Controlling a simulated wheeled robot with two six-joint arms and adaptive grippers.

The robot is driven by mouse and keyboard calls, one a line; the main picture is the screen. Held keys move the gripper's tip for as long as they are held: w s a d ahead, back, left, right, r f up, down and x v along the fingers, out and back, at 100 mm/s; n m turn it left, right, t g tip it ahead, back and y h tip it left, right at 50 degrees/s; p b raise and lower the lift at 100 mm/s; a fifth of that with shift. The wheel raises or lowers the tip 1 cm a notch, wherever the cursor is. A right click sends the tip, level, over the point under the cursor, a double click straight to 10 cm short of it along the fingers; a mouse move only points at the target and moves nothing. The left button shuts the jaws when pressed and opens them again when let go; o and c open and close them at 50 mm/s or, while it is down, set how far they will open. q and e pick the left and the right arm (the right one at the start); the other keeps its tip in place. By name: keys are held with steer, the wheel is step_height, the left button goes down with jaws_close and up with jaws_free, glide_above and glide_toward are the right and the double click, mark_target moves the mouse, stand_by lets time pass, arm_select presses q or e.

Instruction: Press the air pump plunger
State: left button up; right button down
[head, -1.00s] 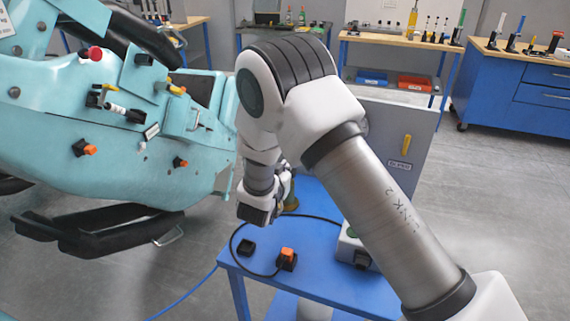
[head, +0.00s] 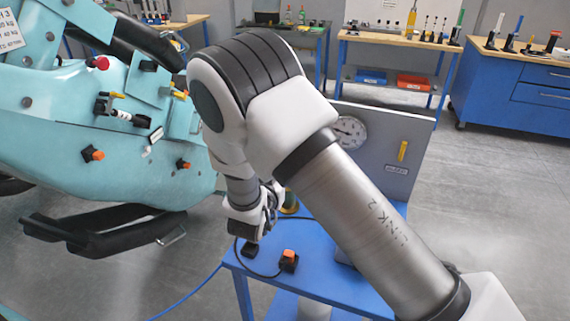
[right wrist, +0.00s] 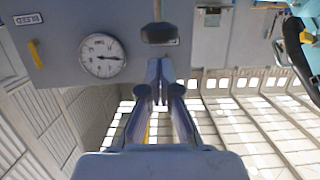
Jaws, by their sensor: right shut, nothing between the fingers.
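A dark rounded handle on a thin rod (right wrist: 160,33), which looks like the plunger of the air pump, shows at the top centre of the right wrist view. My right gripper (right wrist: 160,82) is shut and empty, with its fingertips just below the handle in that picture. A small gap shows between them there. In the head view my right gripper (head: 250,228) hangs over the blue table beside a small brass-coloured part (head: 290,204), perhaps the pump, mostly hidden by my arm. My left gripper is not in view.
A grey panel with a round gauge (head: 350,132) and a yellow lever (head: 403,151) stands behind the blue table (head: 310,265). A black box with an orange switch (head: 288,261) and a cable lie on the table. The teal coaster car (head: 90,130) is close on the left.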

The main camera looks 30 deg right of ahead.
steer(key=shift+p+v, duration=0.55)
steer(key=shift+v, duration=1.3)
steer(key=shift+w, duration=0.1)
